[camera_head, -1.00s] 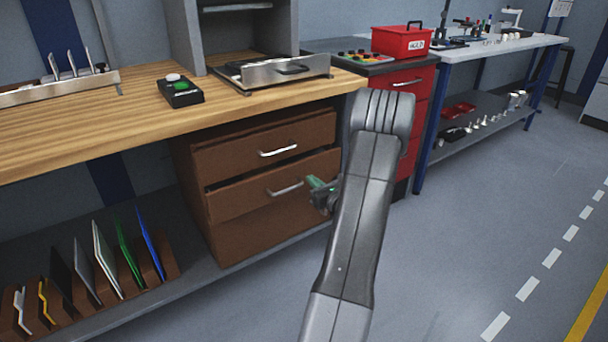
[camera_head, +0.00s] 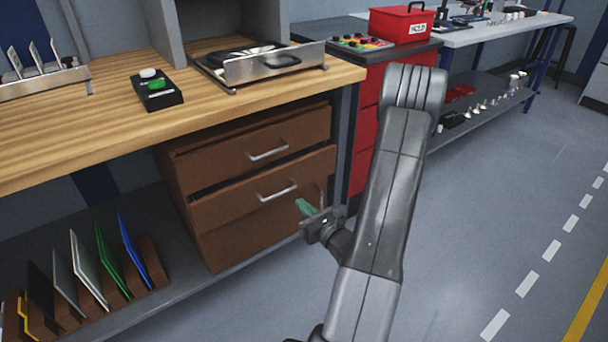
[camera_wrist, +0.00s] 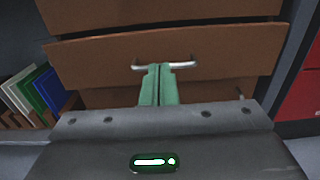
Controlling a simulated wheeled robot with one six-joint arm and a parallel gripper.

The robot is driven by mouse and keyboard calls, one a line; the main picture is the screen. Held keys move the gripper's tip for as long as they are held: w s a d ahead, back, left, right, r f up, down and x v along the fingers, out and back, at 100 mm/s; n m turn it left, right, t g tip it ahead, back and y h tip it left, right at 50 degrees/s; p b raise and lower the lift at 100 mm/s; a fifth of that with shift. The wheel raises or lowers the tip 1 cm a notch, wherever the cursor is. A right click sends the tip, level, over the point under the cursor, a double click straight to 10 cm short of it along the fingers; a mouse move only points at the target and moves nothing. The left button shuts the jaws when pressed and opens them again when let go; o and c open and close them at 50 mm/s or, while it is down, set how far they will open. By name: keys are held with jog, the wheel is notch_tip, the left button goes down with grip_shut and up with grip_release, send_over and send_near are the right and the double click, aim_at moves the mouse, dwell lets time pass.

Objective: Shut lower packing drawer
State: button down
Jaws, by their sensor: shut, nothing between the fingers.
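The brown drawer unit under the bench has a top drawer (camera_head: 220,153) and a lower drawer (camera_head: 225,202), each with a silver bar handle. The lower drawer stands out a little, with a dark gap above its front. Its handle (camera_head: 277,190) also shows in the wrist view (camera_wrist: 180,66). A further brown front (camera_head: 235,244) lies beneath it. My gripper (camera_head: 303,206) is shut and empty, its green fingertips pointing at the lower drawer front. In the wrist view the fingertips (camera_wrist: 160,68) overlap the handle's middle; I cannot tell whether they touch it.
The wooden bench top (camera_head: 80,130) overhangs the drawers. A red cabinet (camera_head: 365,140) stands to the right of the unit. Upright coloured panels (camera_head: 110,262) stand on the low shelf at left. The floor (camera_head: 500,200) at right is clear.

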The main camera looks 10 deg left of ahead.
jog(key=b, duration=0.2)
send_near(271, 174)
jog(key=x, duration=0.5)
jog(key=shift+a+f, duration=0.2)
jog(key=shift+a, duration=0.1)
jog(key=shift+w+a+r, duration=0.1)
jog(key=shift+w+a, duration=0.4)
jog(key=shift+w, duration=0.05)
jog(key=shift+w+a, duration=0.15)
jog(key=shift+a, duration=0.05)
jog(key=x, duration=0.4)
jog(key=shift+b, duration=0.4)
jog(key=shift+w+r, duration=0.1)
jog(key=shift+r, duration=0.05)
jog(key=shift+d, duration=0.15)
